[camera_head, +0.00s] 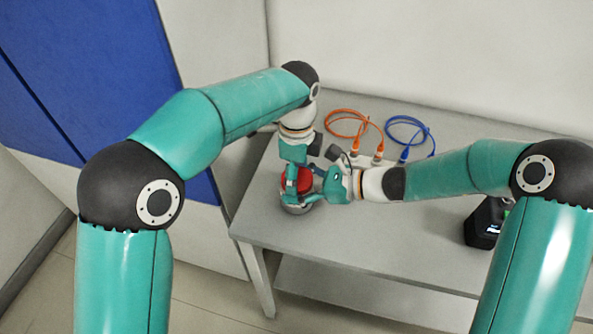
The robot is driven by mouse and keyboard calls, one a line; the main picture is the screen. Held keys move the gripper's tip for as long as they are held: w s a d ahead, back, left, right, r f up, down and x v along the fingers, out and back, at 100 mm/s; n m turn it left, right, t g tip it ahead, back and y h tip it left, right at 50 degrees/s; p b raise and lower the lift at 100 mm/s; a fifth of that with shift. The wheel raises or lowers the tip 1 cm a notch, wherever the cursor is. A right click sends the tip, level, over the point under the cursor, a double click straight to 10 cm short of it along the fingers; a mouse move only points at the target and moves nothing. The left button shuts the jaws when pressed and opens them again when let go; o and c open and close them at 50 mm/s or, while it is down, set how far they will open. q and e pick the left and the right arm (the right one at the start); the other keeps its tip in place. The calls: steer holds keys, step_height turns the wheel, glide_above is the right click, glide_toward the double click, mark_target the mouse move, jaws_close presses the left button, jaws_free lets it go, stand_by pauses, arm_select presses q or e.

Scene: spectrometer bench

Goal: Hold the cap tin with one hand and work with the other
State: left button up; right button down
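The cap tin (304,182) has a red top and a pale metallic lower part. It stands near the left end of the grey bench, partly hidden by my grippers. My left gripper (291,185) points down from above, with a finger across the red top. My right gripper (318,185) reaches in from the right, its fingertips close against the tin's right side. The picture is too small to tell whether either gripper is closed on the tin.
An orange cable (345,118) and a blue cable (411,122) lie looped at the back of the bench (350,235). A black device (482,226) with a small display stands at the right. The bench front is clear. Its left edge is close to the tin.

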arm_select(q)
steer(key=shift+w, duration=0.1)
steer(key=shift+c, duration=1.3)
arm_select(e)
steer(key=shift+s+a, duration=0.1)
arm_select(q)
steer(key=o, duration=1.2)
steer(key=shift+r, duration=2.2)
steer(key=r, duration=0.3)
steer(key=shift+s+r, duration=0.15)
steer(key=shift+s, duration=0.1)
steer(key=shift+f, duration=3.95)
steer(key=shift+c, duration=0.3)
